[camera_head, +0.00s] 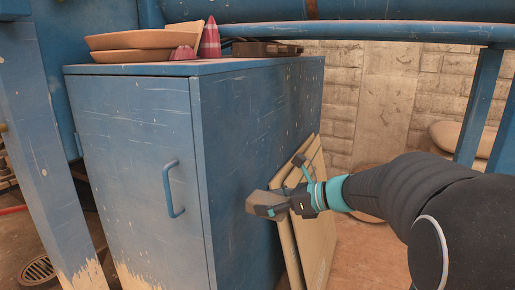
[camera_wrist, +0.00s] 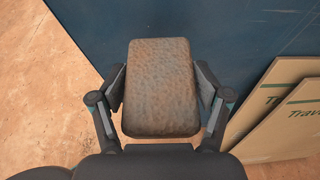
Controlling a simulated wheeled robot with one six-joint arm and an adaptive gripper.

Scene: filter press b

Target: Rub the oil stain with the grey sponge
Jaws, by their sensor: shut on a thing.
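The grey sponge (camera_wrist: 160,85) is a rounded block with a mottled brown-grey face. My gripper (camera_wrist: 161,100) is shut on it, one finger along each side. In the head view the sponge (camera_head: 264,202) juts out to the left of my gripper (camera_head: 287,200), in front of the side panel of the blue cabinet (camera_head: 250,130). The sponge is close to that panel; I cannot tell whether it touches. I cannot make out an oil stain in either view; the sponge and arm hide part of the panel.
Flattened cardboard sheets (camera_head: 317,235) lean against the cabinet's side, beside and below my gripper; they also show at right in the wrist view (camera_wrist: 280,115). A blue post (camera_head: 40,150) stands at left.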

